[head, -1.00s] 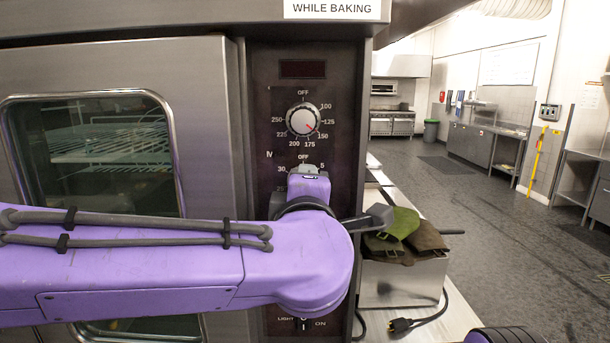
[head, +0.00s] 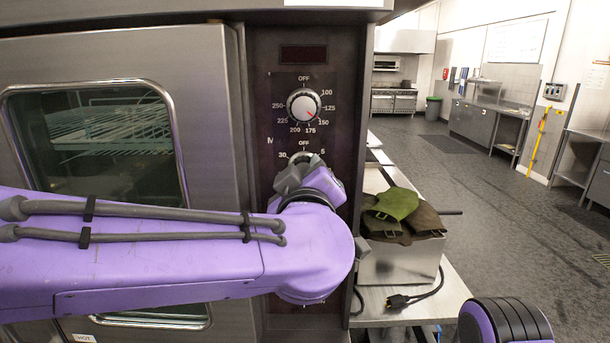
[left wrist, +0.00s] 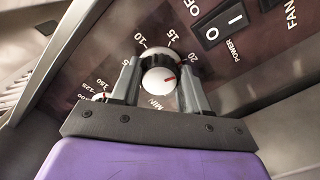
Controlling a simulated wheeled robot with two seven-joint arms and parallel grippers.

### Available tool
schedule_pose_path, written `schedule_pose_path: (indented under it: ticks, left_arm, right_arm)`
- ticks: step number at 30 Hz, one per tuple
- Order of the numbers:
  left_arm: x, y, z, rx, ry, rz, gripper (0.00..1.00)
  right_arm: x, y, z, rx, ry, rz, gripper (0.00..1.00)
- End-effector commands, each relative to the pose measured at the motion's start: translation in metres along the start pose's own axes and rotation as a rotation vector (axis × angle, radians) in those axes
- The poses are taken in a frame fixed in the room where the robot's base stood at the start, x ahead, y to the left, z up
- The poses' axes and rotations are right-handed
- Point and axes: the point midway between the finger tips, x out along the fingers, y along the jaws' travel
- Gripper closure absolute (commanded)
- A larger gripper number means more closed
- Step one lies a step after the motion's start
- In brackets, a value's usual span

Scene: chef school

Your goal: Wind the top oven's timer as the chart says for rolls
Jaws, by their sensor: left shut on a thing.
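The timer knob (left wrist: 158,76) of the oven is white with a red mark. It sits between the two fingers of my left gripper (left wrist: 156,84) in the left wrist view. The fingers are shut on its sides. The red mark points toward the 20 on the printed scale, where 10, 15 and 20 show. In the head view only the top of the timer knob (head: 303,157) shows below its OFF label, with 5 and 30 beside it; my left gripper (head: 298,178) hides the rest. My right gripper is not in view. No chart text is readable.
The temperature dial (head: 304,106) sits above the timer, its red mark near 150. The oven door (head: 210,100) is closed at left. A power switch (left wrist: 222,26) is near the fingers. A metal box (head: 400,266) with green and brown cloths stands on the right counter.

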Motion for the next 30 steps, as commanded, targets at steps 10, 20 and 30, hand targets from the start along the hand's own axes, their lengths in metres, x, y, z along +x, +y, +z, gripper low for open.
schedule_pose_path:
  ticks: [10,20,30]
  left_arm:
    - [0.0003,0.0004,-0.0014,0.056,0.002,0.001,0.86]
    - [0.0003,0.0005,-0.0015,0.057,0.002,0.001,0.86]
    - [0.0001,0.0,-0.0005,0.058,0.001,0.0,0.3]
  right_arm:
    - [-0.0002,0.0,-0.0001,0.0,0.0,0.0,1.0]
    - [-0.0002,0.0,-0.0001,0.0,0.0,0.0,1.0]
    - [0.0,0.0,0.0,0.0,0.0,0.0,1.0]
